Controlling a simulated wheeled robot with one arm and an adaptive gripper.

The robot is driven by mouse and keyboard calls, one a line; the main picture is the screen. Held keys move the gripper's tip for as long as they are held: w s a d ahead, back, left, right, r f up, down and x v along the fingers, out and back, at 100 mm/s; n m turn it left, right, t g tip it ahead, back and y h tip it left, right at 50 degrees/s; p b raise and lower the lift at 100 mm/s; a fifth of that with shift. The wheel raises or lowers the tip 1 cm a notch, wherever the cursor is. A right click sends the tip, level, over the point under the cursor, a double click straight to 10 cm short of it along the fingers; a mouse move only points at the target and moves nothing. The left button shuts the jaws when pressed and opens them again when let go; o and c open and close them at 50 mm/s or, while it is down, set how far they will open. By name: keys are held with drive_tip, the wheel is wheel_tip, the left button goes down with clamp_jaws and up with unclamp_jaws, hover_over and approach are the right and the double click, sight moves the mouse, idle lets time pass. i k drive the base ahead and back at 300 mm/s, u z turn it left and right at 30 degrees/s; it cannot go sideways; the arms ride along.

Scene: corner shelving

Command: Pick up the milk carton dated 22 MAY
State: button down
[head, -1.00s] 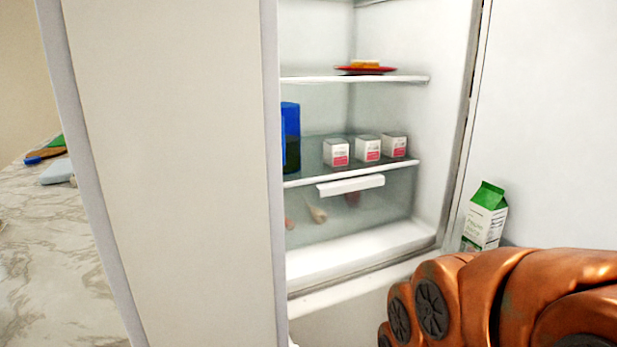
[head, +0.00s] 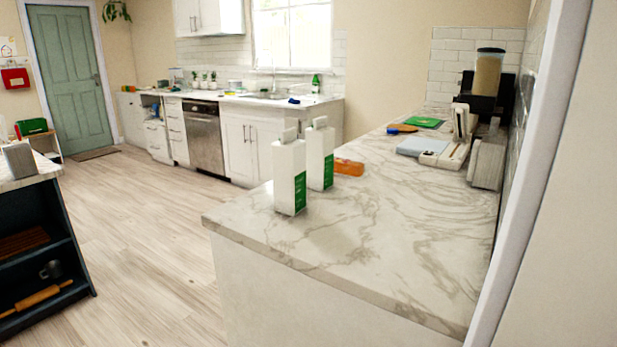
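Two white cartons with green panels stand upright on the marble counter in the head view. The nearer carton (head: 290,178) is close to the counter's left edge. The other carton (head: 320,156) stands just behind it to the right, with a small gap. No date can be read on either one. My gripper is not in view, so its distance from the cartons cannot be told.
The marble counter (head: 400,250) is clear in front of the cartons. An orange bottle (head: 348,167) lies behind them. A light blue board (head: 421,146) and a grey block (head: 487,160) are farther right. A dark shelf unit (head: 40,255) stands left across open wooden floor (head: 150,240).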

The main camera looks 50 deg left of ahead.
sight(288, 153)
drive_tip(key=u, duration=1.85)
drive_tip(key=k, duration=0.4)
drive_tip(key=u, duration=1.45)
drive_tip(key=i, duration=1.45)
drive_tip(key=z, duration=0.85)
drive_tip(key=i, duration=0.45)
drive_tip(key=z, duration=0.6)
